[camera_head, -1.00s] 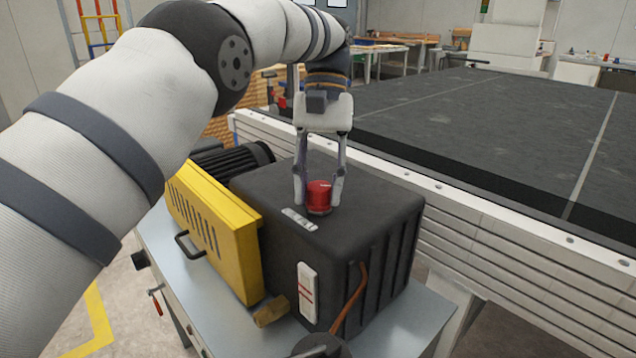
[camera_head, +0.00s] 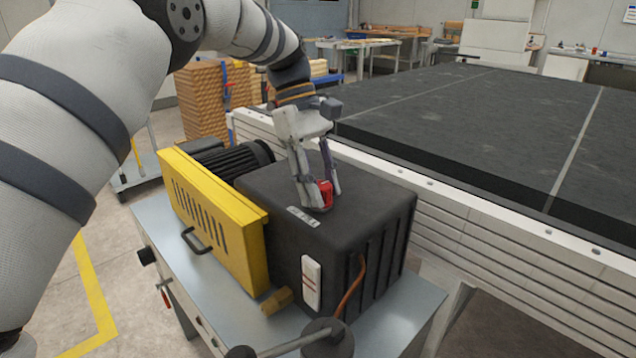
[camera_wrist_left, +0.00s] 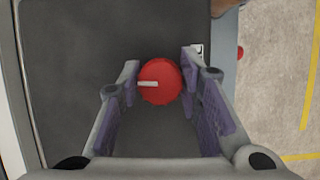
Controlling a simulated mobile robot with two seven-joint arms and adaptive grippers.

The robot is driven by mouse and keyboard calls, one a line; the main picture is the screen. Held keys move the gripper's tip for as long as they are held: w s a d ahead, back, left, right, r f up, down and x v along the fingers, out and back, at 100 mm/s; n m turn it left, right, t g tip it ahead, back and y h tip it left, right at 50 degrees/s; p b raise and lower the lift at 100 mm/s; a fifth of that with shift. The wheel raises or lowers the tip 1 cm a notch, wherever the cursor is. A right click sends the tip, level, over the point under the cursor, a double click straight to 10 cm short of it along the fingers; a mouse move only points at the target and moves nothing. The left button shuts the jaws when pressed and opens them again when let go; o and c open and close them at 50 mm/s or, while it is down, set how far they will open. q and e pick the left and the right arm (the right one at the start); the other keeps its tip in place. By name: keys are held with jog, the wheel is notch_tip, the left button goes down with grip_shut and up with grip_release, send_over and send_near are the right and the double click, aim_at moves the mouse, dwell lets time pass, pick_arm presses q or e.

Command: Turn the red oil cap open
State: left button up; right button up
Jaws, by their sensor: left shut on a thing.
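The red oil cap (camera_head: 326,193) sits on top of the black gearbox housing (camera_head: 375,205), near the middle of its upper face. My left gripper (camera_head: 318,200) points down at it, shut on the cap with a finger on each side. In the left wrist view the round red cap (camera_wrist_left: 160,82) with a pale bar mark lies between the two fingers (camera_wrist_left: 158,85). In the head view a finger partly hides the cap. My right gripper is not in view.
A yellow guard (camera_head: 215,215) with a handle stands left of the housing, with a black ribbed motor (camera_head: 235,158) behind it. Both are on a grey metal table (camera_head: 400,325). A long dark conveyor bed (camera_head: 480,120) with a white side rail lies behind and right.

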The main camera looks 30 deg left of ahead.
pick_arm(q)
jog(key=shift+n+t, duration=0.3)
jog(key=shift+n, duration=0.5)
jog(key=o, duration=1.1)
jog(key=shift+o, duration=0.2)
jog(key=s+v, duration=0.1)
jog(key=v, duration=1.1)
jog(key=shift+w, duration=0.4)
